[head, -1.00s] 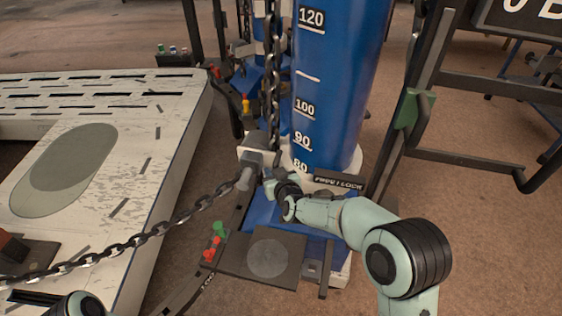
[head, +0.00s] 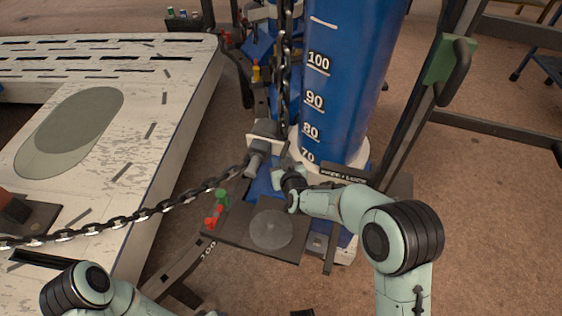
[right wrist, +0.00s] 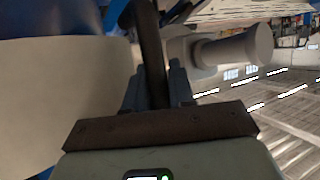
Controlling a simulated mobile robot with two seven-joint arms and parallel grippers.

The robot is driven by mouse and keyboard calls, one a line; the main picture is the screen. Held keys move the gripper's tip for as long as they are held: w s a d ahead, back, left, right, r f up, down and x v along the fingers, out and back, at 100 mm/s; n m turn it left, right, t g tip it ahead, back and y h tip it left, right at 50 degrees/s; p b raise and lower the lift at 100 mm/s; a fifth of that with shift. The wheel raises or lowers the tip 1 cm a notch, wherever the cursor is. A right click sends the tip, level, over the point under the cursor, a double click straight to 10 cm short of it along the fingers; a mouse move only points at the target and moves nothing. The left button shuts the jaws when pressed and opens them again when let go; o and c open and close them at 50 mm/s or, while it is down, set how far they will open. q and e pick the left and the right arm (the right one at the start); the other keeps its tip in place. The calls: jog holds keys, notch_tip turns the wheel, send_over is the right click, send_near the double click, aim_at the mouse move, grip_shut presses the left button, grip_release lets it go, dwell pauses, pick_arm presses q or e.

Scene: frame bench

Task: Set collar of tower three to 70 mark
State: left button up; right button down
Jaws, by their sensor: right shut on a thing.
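Blue tower (head: 352,85) stands at the centre right of the head view, with white marks 100, 90, 80 and 70. A pale collar (head: 357,163) rings its lower part, and the 70 shows just above the collar's edge. In the right wrist view the collar is probably the pale curved surface (right wrist: 60,100) on the left. My right gripper (head: 280,176) is at the collar's left front side. In the right wrist view its fingers (right wrist: 157,88) are shut on a dark bar (right wrist: 150,45). Only part of my left arm shows; its gripper is out of view.
A dark plate labelled with FREE and LOCK (head: 345,174) is beside my right forearm. A chain (head: 284,85) hangs left of the tower, and another chain (head: 130,216) crosses the white bench (head: 175,125). A dark post with a green block (head: 449,60) stands at right.

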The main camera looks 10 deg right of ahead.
jog(key=shift+r, duration=0.15)
jog(key=c, duration=1.3)
grip_release()
jog(key=shift+c, duration=0.2)
pick_arm(q)
jog(key=shift+g+h, duration=0.3)
jog(key=shift+g, duration=0.4)
jog(key=s+r+p, duration=0.1)
jog(key=s+d+r+p, duration=0.1)
jog(key=s, duration=0.1)
jog(key=s+d+r, duration=0.1)
jog(key=shift+s+d+r+p, duration=0.1)
jog(key=shift+s+p, duration=0.15)
jog(key=shift+p, duration=0.15)
pick_arm(e)
jog(key=v, duration=1.3)
jog(key=shift+s, duration=0.25)
